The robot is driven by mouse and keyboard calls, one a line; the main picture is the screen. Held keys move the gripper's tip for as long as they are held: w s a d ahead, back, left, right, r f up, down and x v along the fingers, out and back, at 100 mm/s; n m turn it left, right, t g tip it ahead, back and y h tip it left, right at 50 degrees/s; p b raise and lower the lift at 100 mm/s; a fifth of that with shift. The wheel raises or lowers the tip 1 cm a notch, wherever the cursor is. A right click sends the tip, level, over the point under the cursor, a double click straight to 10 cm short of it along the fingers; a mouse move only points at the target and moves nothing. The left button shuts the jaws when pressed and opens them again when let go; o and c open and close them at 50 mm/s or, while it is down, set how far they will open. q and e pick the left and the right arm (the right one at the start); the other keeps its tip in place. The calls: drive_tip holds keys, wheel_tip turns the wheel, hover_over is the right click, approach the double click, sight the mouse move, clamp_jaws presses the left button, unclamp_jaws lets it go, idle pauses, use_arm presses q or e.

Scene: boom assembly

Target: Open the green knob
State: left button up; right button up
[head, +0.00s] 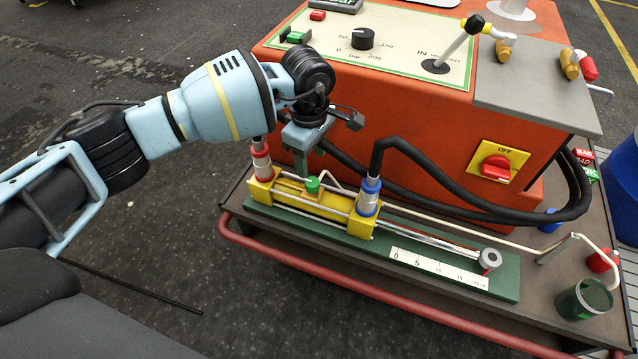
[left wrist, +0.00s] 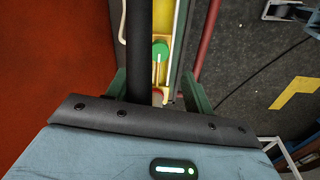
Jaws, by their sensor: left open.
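The small round green knob (head: 312,184) sits on top of the yellow cylinder block (head: 320,203), between the red-ringed and blue-ringed hose fittings. In the left wrist view the green knob (left wrist: 160,50) shows beyond the fingertips, with a thin light rod below it in the picture. My left gripper (head: 302,165) points down just above and behind the knob and appears apart from it. In the left wrist view its two green fingers (left wrist: 157,85) are spread wide. A black hose (left wrist: 139,45) runs between them beside the knob. My right gripper is in neither view.
The orange cabinet (head: 400,120) stands close behind, with a panel carrying a black dial (head: 362,38) and a lever. A red switch (head: 496,168) is on its front. The blue-ringed fitting (head: 368,195) and its hose stand right of the knob. A red rail (head: 330,285) runs along the front.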

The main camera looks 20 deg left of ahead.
sight(312, 182)
use_arm(q)
drive_tip(key=shift+a, duration=0.1)
drive_tip(key=shift+f, duration=0.4)
wheel_tip(312, 182, down, 7)
drive_tip(key=shift+w+b, duration=0.1)
drive_tip(key=shift+b, duration=0.9)
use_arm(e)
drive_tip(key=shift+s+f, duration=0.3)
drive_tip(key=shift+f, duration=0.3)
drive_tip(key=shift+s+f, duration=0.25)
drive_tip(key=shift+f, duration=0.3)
use_arm(q)
drive_tip(key=c, duration=1)
drive_tip(key=shift+o, duration=0.2)
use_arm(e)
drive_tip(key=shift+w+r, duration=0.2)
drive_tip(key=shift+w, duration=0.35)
